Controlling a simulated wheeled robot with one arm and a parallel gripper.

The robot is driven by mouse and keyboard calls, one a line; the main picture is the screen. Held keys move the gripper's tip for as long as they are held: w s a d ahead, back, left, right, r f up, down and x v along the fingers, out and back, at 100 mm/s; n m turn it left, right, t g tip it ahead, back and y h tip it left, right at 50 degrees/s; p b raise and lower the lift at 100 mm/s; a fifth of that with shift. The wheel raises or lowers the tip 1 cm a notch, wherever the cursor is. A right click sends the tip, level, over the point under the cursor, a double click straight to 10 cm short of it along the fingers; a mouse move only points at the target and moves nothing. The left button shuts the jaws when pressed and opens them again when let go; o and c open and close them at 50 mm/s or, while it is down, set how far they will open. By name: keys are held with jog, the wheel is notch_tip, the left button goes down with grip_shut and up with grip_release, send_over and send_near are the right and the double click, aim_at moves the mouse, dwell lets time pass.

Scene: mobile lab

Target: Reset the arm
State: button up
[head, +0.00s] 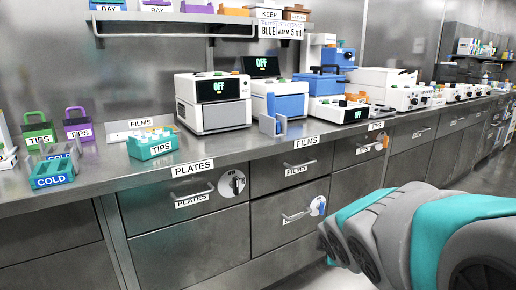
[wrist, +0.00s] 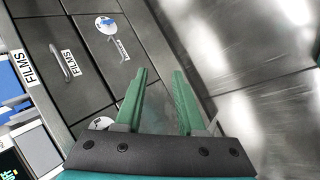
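My gripper (wrist: 160,100) shows in the wrist view with its two green fingers apart and nothing between them. Behind the fingers are the grey drawer fronts (wrist: 75,65) with FILMS labels and the shiny floor. In the head view my arm, grey and teal, reaches in from the lower right in front of the drawers. My gripper's fingers cannot be seen in the head view.
A long steel counter (head: 100,180) runs along the wall over closed drawers (head: 190,245). It holds a teal TIPS rack (head: 152,146), a COLD block (head: 52,172), TIPS carriers (head: 38,130) and several machines (head: 213,102). A wall shelf (head: 170,17) hangs above. Open floor (head: 490,180) lies at right.

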jog(key=s+f+m+g, duration=0.2)
jog(key=s+m, duration=0.3)
jog(key=s, duration=0.4)
jog(key=s+f+m+g+y, duration=0.1)
jog(key=s+f+m+g, duration=0.2)
jog(key=s, duration=0.6)
jog(key=s+f+m+g, duration=0.3)
jog(key=s+m, duration=0.3)
jog(key=s, duration=0.3)
jog(key=shift+s+a+f+m+g, duration=0.15)
jog(key=shift+a+f+m+g, duration=0.25)
jog(key=shift+g, duration=0.3)
jog(key=shift+r, duration=0.15)
